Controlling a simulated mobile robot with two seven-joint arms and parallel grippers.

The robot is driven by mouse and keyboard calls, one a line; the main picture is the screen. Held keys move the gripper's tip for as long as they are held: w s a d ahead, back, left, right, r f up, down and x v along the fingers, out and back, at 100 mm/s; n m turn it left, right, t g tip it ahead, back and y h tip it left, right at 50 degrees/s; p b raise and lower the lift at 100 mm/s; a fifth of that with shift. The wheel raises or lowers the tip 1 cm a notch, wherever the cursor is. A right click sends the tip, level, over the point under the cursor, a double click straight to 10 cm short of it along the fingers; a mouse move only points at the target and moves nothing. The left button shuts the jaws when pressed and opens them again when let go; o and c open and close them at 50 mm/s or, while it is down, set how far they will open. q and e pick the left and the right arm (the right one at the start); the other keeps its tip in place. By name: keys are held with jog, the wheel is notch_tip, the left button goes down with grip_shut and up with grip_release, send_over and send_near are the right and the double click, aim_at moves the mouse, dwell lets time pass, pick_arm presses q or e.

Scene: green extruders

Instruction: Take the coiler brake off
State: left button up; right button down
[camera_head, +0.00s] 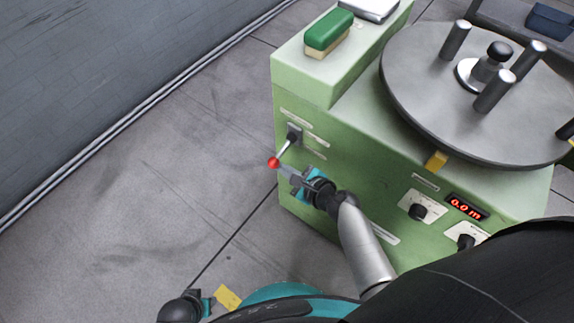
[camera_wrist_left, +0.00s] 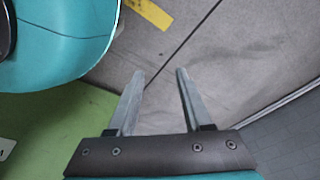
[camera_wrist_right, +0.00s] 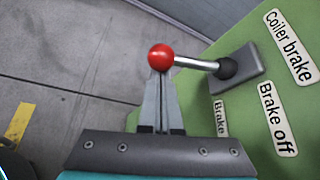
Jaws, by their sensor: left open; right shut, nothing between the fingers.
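The coiler brake lever (camera_head: 284,148) sticks out of the green machine's side, with a red ball knob (camera_head: 273,162) at its end. In the right wrist view the knob (camera_wrist_right: 160,57) is just beyond my fingertips, and the metal rod (camera_wrist_right: 195,63) runs right to a dark pivot on a grey plate. The labels "Coiler brake" (camera_wrist_right: 288,45) and "Brake off" (camera_wrist_right: 277,118) are beside it. My right gripper (camera_head: 284,170) is shut and empty, close to the knob; I cannot tell if it touches. My left gripper (camera_wrist_left: 157,78) is open and empty, low over the floor.
The green machine (camera_head: 340,120) carries a round turntable (camera_head: 430,90) with upright posts. A green and beige brush (camera_head: 328,35) lies on top. A red display (camera_head: 467,207) reads 0.0 m near dark knobs. The grey floor (camera_head: 150,160) left of the machine is clear.

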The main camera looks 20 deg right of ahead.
pick_arm(q)
jog(key=s+a+f+p, duration=0.2)
jog(key=s+a+p, duration=0.3)
jog(key=s, duration=0.2)
pick_arm(e)
jog(key=shift+s+a+r+m+g+y, duration=0.1)
jog(key=shift+a+r+m+g+y, duration=0.2)
jog(key=shift+r, duration=0.3)
jog(key=shift+a+r+m+g+y, duration=0.1)
jog(key=shift+r+m+g+y, duration=0.1)
jog(key=shift+r+m+y, duration=0.3)
jog(key=shift+r, duration=0.3)
pick_arm(q)
jog(key=s+d+r+g+p, duration=0.1)
jog(key=s+d+r+p, duration=0.2)
jog(key=s+p, duration=0.1)
jog(key=shift+s+d+r, duration=0.15)
jog(key=shift+s+r, duration=0.25)
jog(key=shift+s, duration=0.3)
pick_arm(e)
notch_tip(320, 180, up, 3)
jog(key=shift+d+f+m+g+y, duration=0.1)
jog(key=shift+f+m+g+y, duration=0.1)
jog(key=shift+m+g+y, duration=0.5)
pick_arm(q)
jog(key=shift+s+p, duration=0.3)
jog(key=shift+s, duration=0.1)
jog(key=shift+d, duration=0.1)
